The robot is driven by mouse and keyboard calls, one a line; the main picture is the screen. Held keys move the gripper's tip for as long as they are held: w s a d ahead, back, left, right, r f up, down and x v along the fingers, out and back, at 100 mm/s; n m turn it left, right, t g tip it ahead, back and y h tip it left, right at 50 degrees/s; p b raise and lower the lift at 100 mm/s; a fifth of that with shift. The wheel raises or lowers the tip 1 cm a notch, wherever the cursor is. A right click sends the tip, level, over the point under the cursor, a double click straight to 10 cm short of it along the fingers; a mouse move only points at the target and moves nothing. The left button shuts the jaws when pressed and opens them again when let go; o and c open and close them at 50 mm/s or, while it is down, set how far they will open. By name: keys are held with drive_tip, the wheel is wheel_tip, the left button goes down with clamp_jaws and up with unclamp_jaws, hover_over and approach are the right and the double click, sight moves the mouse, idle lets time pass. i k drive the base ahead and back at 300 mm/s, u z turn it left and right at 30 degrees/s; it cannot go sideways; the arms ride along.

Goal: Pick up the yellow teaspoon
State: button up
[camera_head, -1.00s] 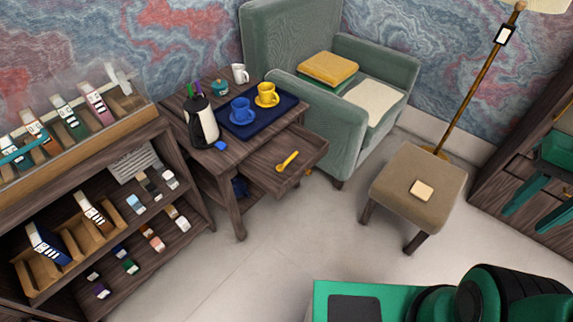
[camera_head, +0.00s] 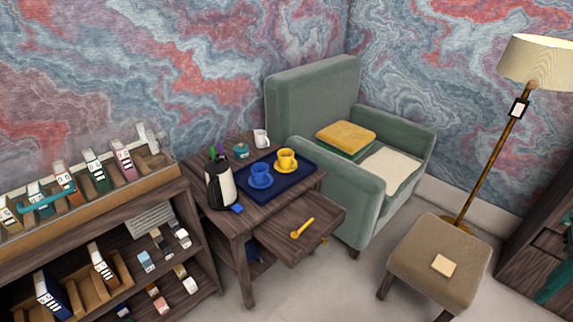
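The yellow teaspoon (camera_head: 302,229) lies in the pulled-out drawer (camera_head: 325,229) of the small dark wooden side table (camera_head: 229,221). Its bowl end points to the lower left and its handle to the upper right. Nothing covers it. My gripper does not show in the head view.
On the tabletop are a navy tray (camera_head: 291,181) with a blue cup (camera_head: 260,175) and a yellow cup (camera_head: 286,160), a white mug (camera_head: 261,138) and a kettle (camera_head: 220,187). A green armchair (camera_head: 359,204) stands close right of the drawer. A stool (camera_head: 440,262) is further right; a shelf (camera_head: 191,211) is left.

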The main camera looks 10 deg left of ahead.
sight(295, 235)
drive_tip(key=k, duration=0.35)
drive_tip(key=u, duration=0.4)
drive_tip(key=i, duration=1.35)
drive_tip(key=z, duration=0.35)
